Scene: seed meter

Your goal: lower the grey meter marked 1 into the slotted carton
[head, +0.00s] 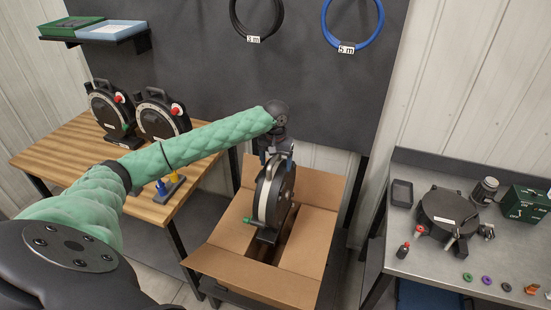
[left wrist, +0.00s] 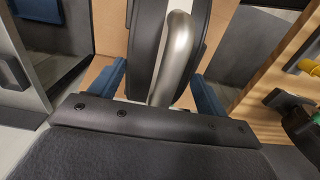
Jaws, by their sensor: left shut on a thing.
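The meter (head: 268,200), a black and grey disc with a pale rim and a green knob low on its side, is upright at the slotted carton (head: 232,263). Its base lies over or in the dark slot between the cardboard panels; I cannot tell whether it touches the bottom. No number shows on it. My left gripper (head: 277,154) is above the meter, shut on its top handle. In the left wrist view the metal handle (left wrist: 175,60) runs between the blue fingers of the left gripper (left wrist: 162,88). My right gripper is out of view.
Two similar meters (head: 104,106) (head: 160,117) stand on the wooden table (head: 60,148) at left. The grey bench (head: 405,250) at right holds a black round device (head: 447,212), a green box (head: 525,203) and small parts. The carton's flaps are spread open.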

